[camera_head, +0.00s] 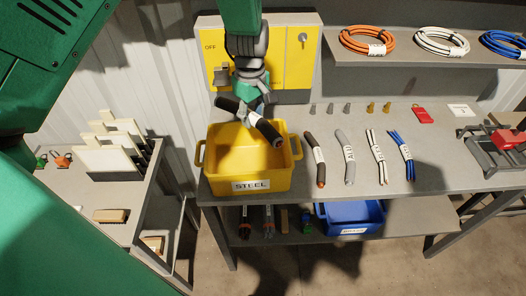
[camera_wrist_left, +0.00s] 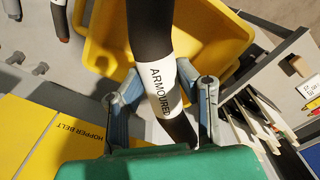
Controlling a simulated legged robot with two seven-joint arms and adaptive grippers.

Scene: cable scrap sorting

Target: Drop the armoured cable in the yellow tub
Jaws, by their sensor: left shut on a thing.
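The armoured cable (camera_head: 262,127) is a short thick black piece with a white label. My left gripper (camera_head: 257,108) is shut on it and holds it above the yellow tub (camera_head: 248,178), which is labelled STEEL. In the left wrist view the cable (camera_wrist_left: 150,35) shows its label, ARMOURED, between the fingers of my left gripper (camera_wrist_left: 160,100). The yellow tub (camera_wrist_left: 222,40) lies beyond the cable there. The tub stands at the left end of the bench, and the part of its inside that shows looks empty. My right gripper is not in view.
Several cable pieces (camera_head: 350,165) lie on the bench right of the tub. A yellow panel (camera_head: 299,65) stands behind the tub. A blue bin (camera_head: 350,222) sits on the lower shelf. A rack with upright boards (camera_head: 110,160) stands left. Cable coils (camera_head: 367,40) rest on the upper shelf.

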